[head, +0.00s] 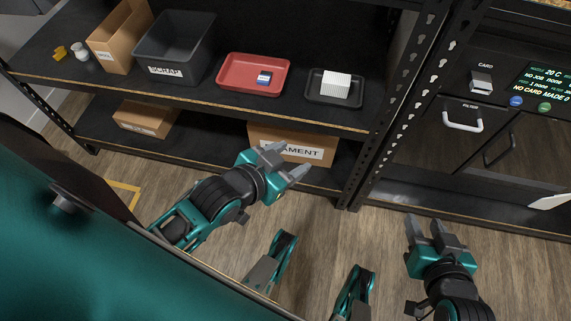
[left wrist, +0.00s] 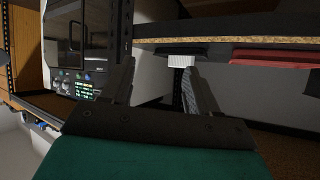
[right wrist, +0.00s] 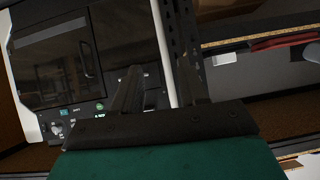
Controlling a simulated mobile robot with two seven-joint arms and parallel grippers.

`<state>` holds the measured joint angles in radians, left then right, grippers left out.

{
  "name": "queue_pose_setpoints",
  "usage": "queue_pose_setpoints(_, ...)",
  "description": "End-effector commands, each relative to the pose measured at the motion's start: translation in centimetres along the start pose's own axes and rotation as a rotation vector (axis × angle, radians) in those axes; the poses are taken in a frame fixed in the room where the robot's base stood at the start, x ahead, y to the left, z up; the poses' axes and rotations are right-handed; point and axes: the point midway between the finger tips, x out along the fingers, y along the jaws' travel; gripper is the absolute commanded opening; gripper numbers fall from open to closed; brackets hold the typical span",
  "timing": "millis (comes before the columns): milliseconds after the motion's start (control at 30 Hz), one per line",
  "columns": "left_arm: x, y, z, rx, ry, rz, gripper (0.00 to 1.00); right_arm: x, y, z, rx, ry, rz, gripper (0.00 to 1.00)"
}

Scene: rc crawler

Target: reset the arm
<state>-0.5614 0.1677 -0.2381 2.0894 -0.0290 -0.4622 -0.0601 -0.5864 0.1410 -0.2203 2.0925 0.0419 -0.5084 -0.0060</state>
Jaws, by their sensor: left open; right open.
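My left gripper (head: 287,160) is open and empty in the head view, in front of the lower shelf and near the box labelled "FILAMENT" (head: 312,151). Its two fingers also show in the left wrist view (left wrist: 160,85), with nothing between them. My right gripper (head: 432,231) is open and empty in the head view, over the wooden floor in front of the machine cabinet. Its fingers show in the right wrist view (right wrist: 160,88), also with nothing held.
A cabinet with a filter handle (head: 462,126) stands right. Open floor (head: 325,230) lies between my grippers.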

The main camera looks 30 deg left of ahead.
Motion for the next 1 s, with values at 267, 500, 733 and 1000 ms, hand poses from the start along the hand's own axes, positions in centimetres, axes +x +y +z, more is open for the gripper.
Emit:
queue_pose_setpoints(267, -0.5, 0.6, 1.6, -0.15, -0.064, 0.021, 0.6, 0.0, 0.0, 0.0, -0.001, 0.0, 0.0, 0.43)
queue_pose_setpoints(500, -1.0, 0.4, 0.8, -0.144, -0.064, 0.018, 0.6, -0.7, 0.1, -0.9, -0.008, 0.0, 0.0, 0.43)
queue_pose_setpoints(733, -4.2, -0.9, -3.2, -0.136, -0.071, -0.007, 0.6, -4.1, 0.7, -5.1, -0.017, 0.001, 0.024, 0.43)
queue_pose_setpoints(1000, -7.8, -2.5, -6.7, -0.125, -0.081, -0.04, 0.6, -7.9, 1.9, -8.0, -0.023, -0.018, 0.063, 0.43)
